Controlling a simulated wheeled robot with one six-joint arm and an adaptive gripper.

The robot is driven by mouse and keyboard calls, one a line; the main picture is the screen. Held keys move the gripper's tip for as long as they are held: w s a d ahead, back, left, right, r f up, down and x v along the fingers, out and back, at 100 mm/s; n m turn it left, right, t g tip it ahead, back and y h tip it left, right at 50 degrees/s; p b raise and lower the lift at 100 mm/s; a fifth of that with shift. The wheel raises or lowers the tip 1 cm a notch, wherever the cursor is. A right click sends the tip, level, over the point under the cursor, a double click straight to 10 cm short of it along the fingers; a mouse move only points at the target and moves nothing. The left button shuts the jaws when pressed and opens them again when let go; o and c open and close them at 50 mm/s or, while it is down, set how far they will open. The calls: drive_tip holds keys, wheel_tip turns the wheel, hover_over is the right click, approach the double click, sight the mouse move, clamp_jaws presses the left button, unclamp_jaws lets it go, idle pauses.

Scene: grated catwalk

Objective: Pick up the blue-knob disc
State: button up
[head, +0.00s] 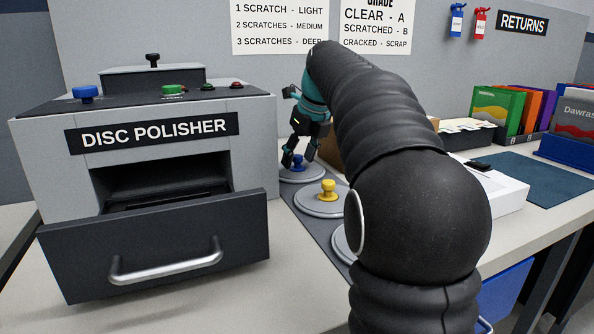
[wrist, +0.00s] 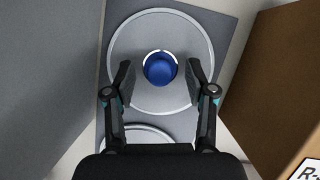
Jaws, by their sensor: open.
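The blue-knob disc (wrist: 139,40) is a round grey disc with a paler rim and a blue knob at its centre. It lies on a dark grey mat (wrist: 215,27). In the head view the disc (head: 301,174) is at the far end of a row of discs, partly hidden by my gripper. My gripper (head: 302,156) points down over it. In the wrist view my gripper (wrist: 160,82) is open, with one finger on each side of the blue knob.
A yellow-knob disc (head: 322,200) lies nearer on the mat, with another disc partly hidden by my arm. The disc polisher (head: 250,130) stands left, its drawer (head: 90,262) pulled out. A brown box (wrist: 272,85) stands close right of the disc. A white box (head: 508,192) is further right.

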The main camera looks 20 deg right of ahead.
sight(299, 156)
clamp_jaws()
drive_tip(key=shift+r, duration=0.1)
idle(0.3)
drive_tip(key=shift+r, duration=3.4)
drive_tip(key=s+d+b, duration=0.1)
drive_tip(key=s+d, duration=0.1)
drive_tip(key=s, duration=0.6)
drive_tip(key=s+d+b, duration=0.1)
drive_tip(key=s+d, duration=0.1)
drive_tip(key=s, duration=0.7)
drive_tip(key=shift+s+d, duration=0.25)
drive_tip(key=shift+d, duration=0.05)
drive_tip(key=shift+s, duration=0.1)
